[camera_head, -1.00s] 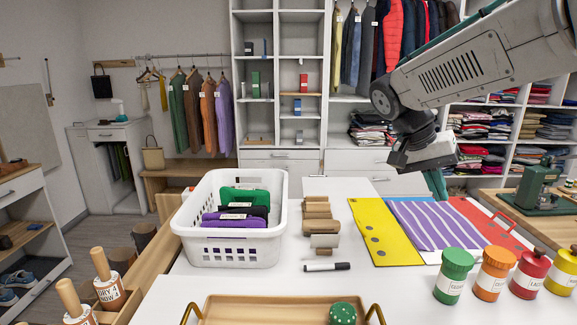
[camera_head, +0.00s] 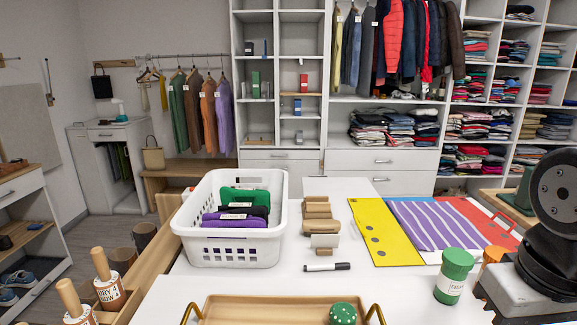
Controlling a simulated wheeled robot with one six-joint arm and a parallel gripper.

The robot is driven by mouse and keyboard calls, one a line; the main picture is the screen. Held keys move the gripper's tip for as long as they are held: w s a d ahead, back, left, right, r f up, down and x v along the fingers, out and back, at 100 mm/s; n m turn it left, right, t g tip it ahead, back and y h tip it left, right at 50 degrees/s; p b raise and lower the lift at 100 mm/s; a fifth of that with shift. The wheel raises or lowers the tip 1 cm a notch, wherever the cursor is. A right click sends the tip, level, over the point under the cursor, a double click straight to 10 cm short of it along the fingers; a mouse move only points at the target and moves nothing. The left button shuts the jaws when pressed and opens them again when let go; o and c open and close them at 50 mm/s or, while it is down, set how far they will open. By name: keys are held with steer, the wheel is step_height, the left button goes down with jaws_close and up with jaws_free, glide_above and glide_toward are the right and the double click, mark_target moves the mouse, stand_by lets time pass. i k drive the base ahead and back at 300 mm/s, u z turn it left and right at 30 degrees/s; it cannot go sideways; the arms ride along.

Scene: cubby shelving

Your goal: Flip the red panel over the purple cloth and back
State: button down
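The red panel (camera_head: 481,223) lies flat on the white table at the right, on the right side of the purple cloth (camera_head: 437,224). A red handle shows at its right edge. The cloth has white stripes and lies flat and uncovered between the red panel and a yellow panel (camera_head: 379,234), which has several grey dots. My gripper (camera_head: 528,291) is low at the right edge, nearer the camera than the panels. Only its grey body and black wrist show; its fingers are hidden or out of the picture. Nothing of mine visibly touches the red panel.
A green-lidded jar (camera_head: 454,277) stands in front of the cloth, with an orange jar (camera_head: 489,258) partly hidden by my arm. A black marker (camera_head: 326,267), a white basket (camera_head: 229,248) of folded cloths and a wooden tray (camera_head: 265,311) stand to the left.

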mark_target(496, 234)
steer(key=k, duration=0.5)
steer(key=z, duration=3.1)
steer(key=i, duration=1.95)
steer(key=u, duration=3.15)
steer(key=i, duration=0.25)
steer(key=z, duration=0.05)
